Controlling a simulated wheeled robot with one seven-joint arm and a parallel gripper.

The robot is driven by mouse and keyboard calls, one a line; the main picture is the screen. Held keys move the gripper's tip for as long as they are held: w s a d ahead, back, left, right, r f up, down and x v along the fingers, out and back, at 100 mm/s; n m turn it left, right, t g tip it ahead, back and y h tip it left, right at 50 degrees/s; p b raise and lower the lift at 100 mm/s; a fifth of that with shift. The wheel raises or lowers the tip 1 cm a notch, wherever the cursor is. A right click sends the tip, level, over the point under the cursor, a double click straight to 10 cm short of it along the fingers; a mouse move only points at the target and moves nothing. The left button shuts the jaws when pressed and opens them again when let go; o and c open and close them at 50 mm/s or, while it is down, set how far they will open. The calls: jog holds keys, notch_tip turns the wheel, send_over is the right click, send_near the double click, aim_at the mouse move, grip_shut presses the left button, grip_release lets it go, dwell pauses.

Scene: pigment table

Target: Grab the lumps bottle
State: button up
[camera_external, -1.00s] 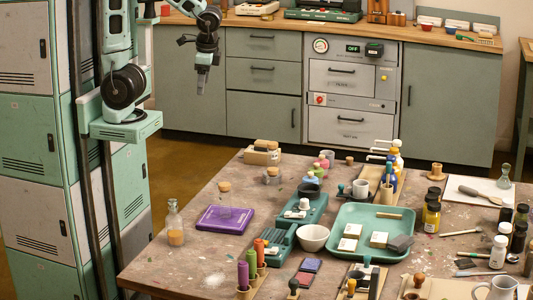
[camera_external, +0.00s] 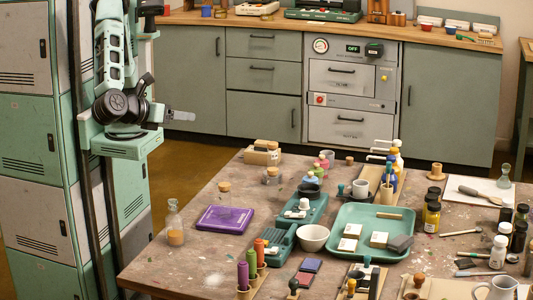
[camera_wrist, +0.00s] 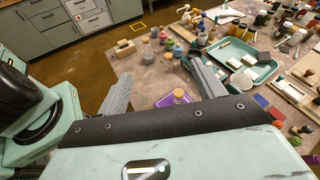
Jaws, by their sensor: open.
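A clear glass bottle (camera_external: 175,224) with orange-brown contents stands upright near the table's left edge. A corked clear jar (camera_external: 224,188) stands on the purple scale (camera_external: 205,221), and its cork (camera_wrist: 179,94) shows in the wrist view. A smaller corked jar (camera_external: 272,176) stands farther back. No label reading "lumps" is legible, so I cannot tell which is the lumps bottle. My gripper (camera_external: 190,116) is left of and beyond the table, above the floor, away from all the bottles. In the wrist view its two fingers (camera_wrist: 160,88) are spread with nothing between them.
The worktable (camera_external: 185,272) is crowded. A teal tray (camera_external: 342,250), white bowl (camera_external: 313,238) and upright coloured sticks (camera_external: 252,262) stand right of the scale. Bare table surrounds the left glass bottle. Yellow and dark bottles (camera_external: 432,216) stand at right. Cabinets (camera_external: 190,80) line the back.

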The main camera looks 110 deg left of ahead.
jog(key=s+d+m+t+h+b, duration=0.2)
jog(key=s+d+m+t+h, duration=0.2)
jog(key=s+d+m+t, duration=0.7)
jog(key=n+g, duration=0.2)
jog(key=n, duration=0.1)
send_near(181, 218)
jog(key=p+x, duration=0.1)
jog(key=x, duration=0.2)
jog(key=f+p+x, duration=0.1)
jog(key=x, duration=0.2)
jog(key=p+x, duration=0.1)
jog(key=x, duration=0.3)
jog(key=shift+s+a+f+p, duration=0.15)
jog(key=shift+a+p, duration=0.15)
jog(key=shift+a, duration=0.05)
jog(key=c, duration=1.1)
